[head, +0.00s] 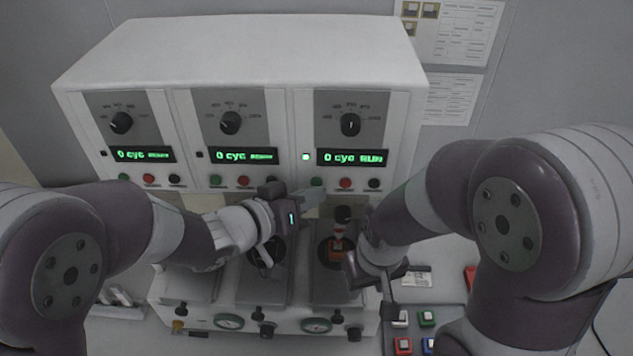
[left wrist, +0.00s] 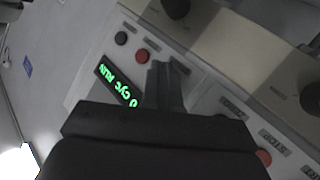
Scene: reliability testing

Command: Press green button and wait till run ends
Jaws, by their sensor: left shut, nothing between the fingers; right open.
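The white test machine (head: 240,60) has three panels, each with a dial, a green-lit display and a row of buttons. On the right panel the display (head: 352,157) reads "0 cyc RUN", and a small lamp (head: 306,156) glows green. That panel's green button (head: 316,182) sits just above my left fingertips. My left gripper (head: 312,198) is shut and empty, its tips at or very near that button; contact cannot be told. In the left wrist view the fingers (left wrist: 165,85) cover the green button's place, beside the red button (left wrist: 141,56). My right gripper (head: 372,288) is open, lower right.
Gauges and knobs line the machine's lower front. Papers (head: 450,98) hang on the wall behind.

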